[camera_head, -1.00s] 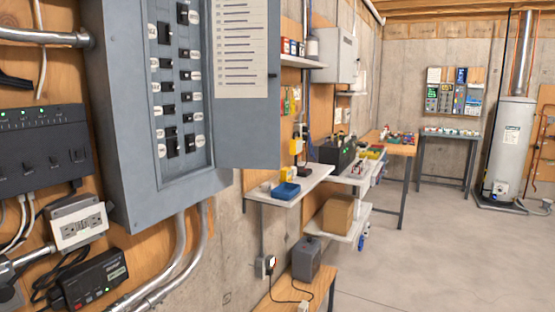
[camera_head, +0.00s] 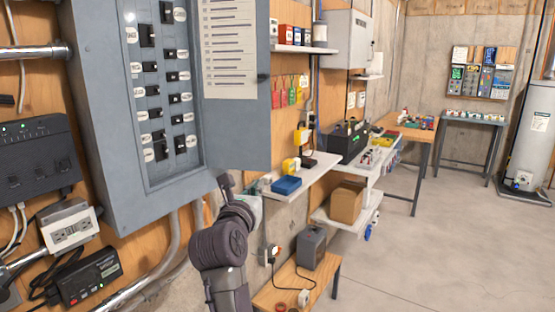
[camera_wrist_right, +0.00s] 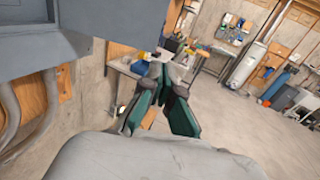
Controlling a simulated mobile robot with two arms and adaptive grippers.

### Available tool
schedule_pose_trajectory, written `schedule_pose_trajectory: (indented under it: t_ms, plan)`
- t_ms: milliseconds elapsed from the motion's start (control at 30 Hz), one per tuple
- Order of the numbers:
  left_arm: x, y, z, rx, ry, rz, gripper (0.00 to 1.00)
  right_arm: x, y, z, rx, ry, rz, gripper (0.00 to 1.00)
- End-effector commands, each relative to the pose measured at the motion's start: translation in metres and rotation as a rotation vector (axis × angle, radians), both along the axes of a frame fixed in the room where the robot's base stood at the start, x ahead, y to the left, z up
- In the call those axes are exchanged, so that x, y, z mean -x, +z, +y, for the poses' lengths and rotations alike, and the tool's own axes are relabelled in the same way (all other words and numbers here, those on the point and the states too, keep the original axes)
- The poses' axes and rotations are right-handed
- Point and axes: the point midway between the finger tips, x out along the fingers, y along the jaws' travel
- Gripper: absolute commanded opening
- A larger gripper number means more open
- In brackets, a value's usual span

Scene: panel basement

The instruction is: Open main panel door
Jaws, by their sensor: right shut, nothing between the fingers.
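The main panel (camera_head: 108,130) is a grey metal box on the wall, with rows of black breakers showing. Its grey door (camera_head: 235,140) stands open, swung out to the right, with a printed white label sheet (camera_head: 229,50) on its inner face. My right gripper (camera_head: 238,188) is just below the door's lower edge, shut and empty; I cannot tell whether it touches the door. In the right wrist view its green-padded fingers (camera_wrist_right: 163,85) are below grey metal that looks like the door (camera_wrist_right: 125,18). My left gripper is not in view.
Behind the door, a small shelf (camera_head: 312,170) holds a blue bin (camera_head: 286,185). A low wooden bench (camera_head: 290,286) stands below. The concrete floor (camera_head: 430,250) at right is clear.

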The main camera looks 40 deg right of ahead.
Motion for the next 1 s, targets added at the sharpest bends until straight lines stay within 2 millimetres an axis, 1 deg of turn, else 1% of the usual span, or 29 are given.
schedule_pose_trajectory:
  t_ms: [33,167,267,400,600,700,800,1000]
  plan:
    - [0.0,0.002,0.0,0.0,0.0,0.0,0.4,0.0,0.004,-0.001,-0.019,0.005,-0.01,0.0]
    - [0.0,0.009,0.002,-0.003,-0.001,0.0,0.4,-0.009,0.005,-0.01,-0.02,0.007,-0.01,0.0]
    - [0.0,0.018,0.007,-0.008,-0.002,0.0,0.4,-0.02,0.007,-0.023,-0.019,0.005,-0.008,0.0]
    - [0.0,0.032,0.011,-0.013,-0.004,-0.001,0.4,-0.042,0.008,-0.046,-0.016,0.005,-0.007,0.0]
    - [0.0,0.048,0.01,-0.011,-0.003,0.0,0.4,-0.07,0.007,-0.076,-0.017,0.005,-0.008,0.0]
    - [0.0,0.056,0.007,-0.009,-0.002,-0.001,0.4,-0.081,0.007,-0.087,-0.016,0.005,-0.007,0.0]
    - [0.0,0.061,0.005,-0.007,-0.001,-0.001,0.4,-0.089,0.005,-0.095,-0.017,0.006,-0.008,0.0]
    - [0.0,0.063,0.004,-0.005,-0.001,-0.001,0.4,-0.095,0.003,-0.101,-0.018,0.007,-0.01,0.0]
